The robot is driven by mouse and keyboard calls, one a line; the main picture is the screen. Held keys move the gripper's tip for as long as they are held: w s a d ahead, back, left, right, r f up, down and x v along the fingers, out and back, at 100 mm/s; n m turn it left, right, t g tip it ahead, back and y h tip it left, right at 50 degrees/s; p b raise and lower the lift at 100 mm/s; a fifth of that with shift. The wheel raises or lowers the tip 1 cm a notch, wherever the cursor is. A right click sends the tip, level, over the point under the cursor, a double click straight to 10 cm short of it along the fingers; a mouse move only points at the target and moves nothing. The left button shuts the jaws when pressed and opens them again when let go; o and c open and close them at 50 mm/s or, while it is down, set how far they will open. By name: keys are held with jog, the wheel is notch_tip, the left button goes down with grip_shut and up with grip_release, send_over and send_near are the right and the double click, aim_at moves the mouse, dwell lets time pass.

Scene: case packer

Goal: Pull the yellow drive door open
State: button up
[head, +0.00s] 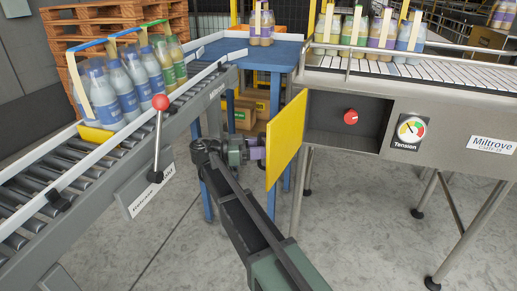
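The yellow drive door (286,140) stands swung out from the left side of the drive compartment (366,118), so the compartment is uncovered. A red knob (351,117) shows inside the dark recess. My gripper (257,152) is at the left face of the door, near its middle height, with its fingers toward the panel. The fingertips are small and partly merge with the door's edge, so I cannot tell whether they are open, shut or touching it. No door handle can be made out.
A roller conveyor (60,185) with bottle packs and a red-knobbed lever (159,125) is at left. A blue table (262,52) stands behind my gripper. The steel conveyor (440,105) with a tension gauge (411,131) is at right. Floor below the door is clear.

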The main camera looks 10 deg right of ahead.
notch_tip(320, 180, up, 20)
jog(key=p, duration=2)
jog(key=s+f+n+t+y, duration=0.1)
jog(key=s+f+n+y, duration=0.8)
jog(key=s+n, duration=0.15)
jog(key=s+f+n+t+y, duration=0.1)
jog(key=s+f+n+y, duration=0.75)
jog(key=s, duration=0.35)
notch_tip(320, 180, down, 33)
jog(key=b, duration=3.3)
jog(key=shift+w+a+f+b, duration=0.15)
jog(key=shift+w+a+b, duration=0.05)
jog(key=shift+w+b, duration=0.2)
